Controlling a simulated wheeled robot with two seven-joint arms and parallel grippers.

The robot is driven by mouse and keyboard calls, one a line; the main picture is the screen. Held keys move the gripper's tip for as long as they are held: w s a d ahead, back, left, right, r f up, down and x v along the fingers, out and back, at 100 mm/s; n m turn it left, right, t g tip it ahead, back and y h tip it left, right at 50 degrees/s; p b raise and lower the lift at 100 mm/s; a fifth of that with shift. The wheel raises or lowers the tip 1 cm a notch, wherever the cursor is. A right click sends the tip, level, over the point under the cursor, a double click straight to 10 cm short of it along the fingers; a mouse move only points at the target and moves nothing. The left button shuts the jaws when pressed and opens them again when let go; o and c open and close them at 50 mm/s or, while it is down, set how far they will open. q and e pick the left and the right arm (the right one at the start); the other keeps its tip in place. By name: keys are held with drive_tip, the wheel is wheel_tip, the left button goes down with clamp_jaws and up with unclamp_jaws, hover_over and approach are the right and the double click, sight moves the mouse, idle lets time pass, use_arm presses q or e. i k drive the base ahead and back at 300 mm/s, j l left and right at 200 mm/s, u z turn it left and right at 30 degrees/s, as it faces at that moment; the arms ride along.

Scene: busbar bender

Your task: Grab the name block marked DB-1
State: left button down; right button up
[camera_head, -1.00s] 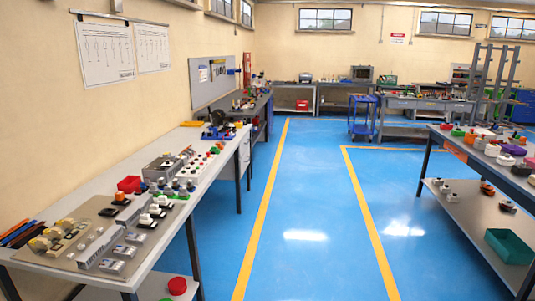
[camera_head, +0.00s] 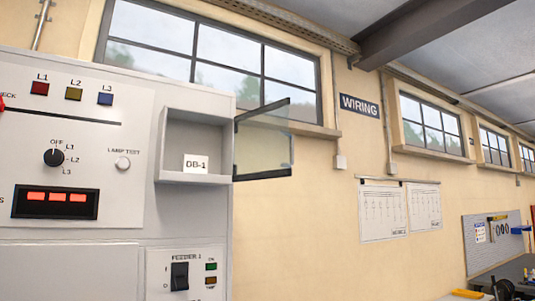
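The white name block marked DB-1 (camera_head: 196,164) stands upright on the floor of a small open recess (camera_head: 197,120) in the grey panel. Its black lettering faces me. The glass door (camera_head: 263,142) of the recess is hinged on its right side and stands swung open to the right. Neither of my grippers shows in the head view.
The grey panel (camera_head: 120,225) fills the left side, with a rotary switch (camera_head: 54,157), lamps and a FEEDER 1 switch (camera_head: 180,276). The open glass door juts out beside the recess. A pegboard (camera_head: 490,240) and bench stand at the far right.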

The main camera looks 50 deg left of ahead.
sight(191, 163)
drive_tip(key=u, duration=1.2)
drive_tip(key=i+l+u, duration=0.1)
drive_tip(key=u, duration=0.3)
drive_tip(key=i+l+u, duration=0.1)
drive_tip(key=u, duration=0.25)
drive_tip(key=i+l+u, duration=0.1)
drive_tip(key=u, duration=0.3)
drive_tip(key=l+u, duration=0.25)
drive_tip(key=u, duration=0.15)
drive_tip(key=i+l+u, duration=0.15)
drive_tip(key=l+u, duration=0.3)
drive_tip(key=l, duration=0.35)
drive_tip(key=l+u, duration=0.45)
drive_tip(key=l, duration=1)
drive_tip(key=k+l, duration=0.15)
drive_tip(key=l, duration=0.5)
drive_tip(key=i+u, duration=0.05)
